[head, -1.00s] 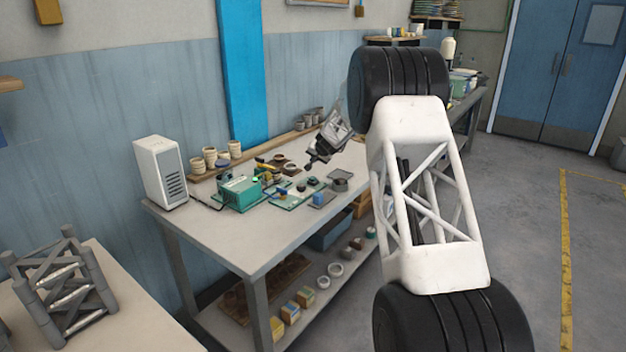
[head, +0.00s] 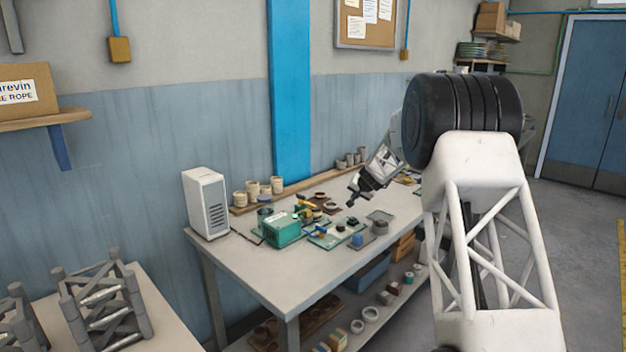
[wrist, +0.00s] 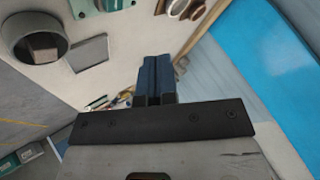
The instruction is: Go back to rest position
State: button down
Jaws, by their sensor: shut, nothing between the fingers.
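My gripper (head: 353,198) is above the right part of the workbench (head: 262,276) in the head view, pointing down and to the left. In the wrist view my gripper (wrist: 156,62) has its dark blue fingers together with nothing between them. It is apart from the small parts on the bench. My white lattice arm link and black joint fill the right of the head view and hide the bench's far right end.
A blue wall panel (head: 291,90) rises behind. The bench's front strip is clear.

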jog(key=s+a+r+n+g, duration=0.1)
jog(key=s+r, duration=0.4)
jog(key=s, duration=0.8)
jog(key=s+a+r+n+g, duration=0.1)
jog(key=s+r, duration=0.5)
jog(key=s, duration=0.7)
jog(key=s+r+n+g, duration=0.1)
jog(key=s+r, duration=0.4)
jog(key=s, duration=0.9)
jog(key=s+d+f+g+h, duration=0.1)
jog(key=s+f, duration=0.2)
jog(key=s, duration=1.7)
jog(key=s+d+f+n+g+h, duration=0.1)
jog(key=s+f+h, duration=0.1)
jog(key=s, duration=1.7)
jog(key=shift+s+d+f+g, duration=0.2)
jog(key=shift+s+f+g, duration=0.15)
jog(key=shift+f, duration=0.45)
